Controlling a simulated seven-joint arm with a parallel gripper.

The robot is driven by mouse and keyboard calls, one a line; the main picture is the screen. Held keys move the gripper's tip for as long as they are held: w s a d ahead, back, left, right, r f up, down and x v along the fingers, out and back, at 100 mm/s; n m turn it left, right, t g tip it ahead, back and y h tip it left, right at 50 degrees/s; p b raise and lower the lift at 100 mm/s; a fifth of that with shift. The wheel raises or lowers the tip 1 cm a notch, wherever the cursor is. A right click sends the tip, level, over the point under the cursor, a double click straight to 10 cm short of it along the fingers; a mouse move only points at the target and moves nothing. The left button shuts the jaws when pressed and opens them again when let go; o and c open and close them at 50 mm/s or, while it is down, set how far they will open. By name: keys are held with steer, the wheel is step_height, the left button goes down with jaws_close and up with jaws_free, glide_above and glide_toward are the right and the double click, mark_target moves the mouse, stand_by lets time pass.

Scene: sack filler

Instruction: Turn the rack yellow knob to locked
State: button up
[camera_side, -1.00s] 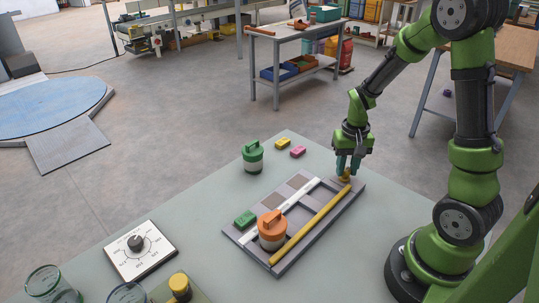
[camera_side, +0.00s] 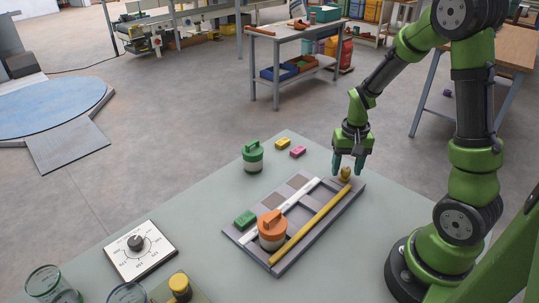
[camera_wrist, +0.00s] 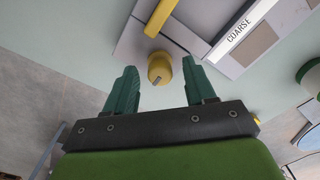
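The rack (camera_side: 287,252) is a grey tray with a white strip and a yellow bar (camera_side: 312,222) along it. The yellow knob (camera_side: 345,174) stands at the rack's far right end. It also shows in the wrist view (camera_wrist: 160,68), with a grey mark on its near side. My gripper (camera_side: 349,172) is just above the knob, pointing down. In the wrist view its green fingers (camera_wrist: 160,85) are spread wide with the knob between and beyond their tips, not touched. I cannot read a locked mark.
An orange-lidded jar (camera_side: 272,230) and a green block (camera_side: 245,219) sit on the rack. A green-lidded jar (camera_side: 253,157), a yellow block (camera_side: 283,143) and a pink block (camera_side: 298,152) stand behind it. A dial plate (camera_side: 139,250) and glass jars are at the front left.

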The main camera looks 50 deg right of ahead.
mark_target(346, 169)
step_height(346, 169, up, 17)
stand_by(0.6)
steer(key=shift+d, duration=0.1)
steer(key=s+a+r+n+t+y, duration=0.1)
steer(key=s+a+n+t, duration=0.1)
steer(key=a, duration=0.6)
steer(key=s+a+r+n+t, duration=0.2)
steer(key=a+t, duration=0.3)
steer(key=a, duration=0.4)
steer(key=shift+s+r+n+y, duration=0.2)
steer(key=shift+s+n+y, duration=0.2)
steer(key=shift+s+n, duration=0.25)
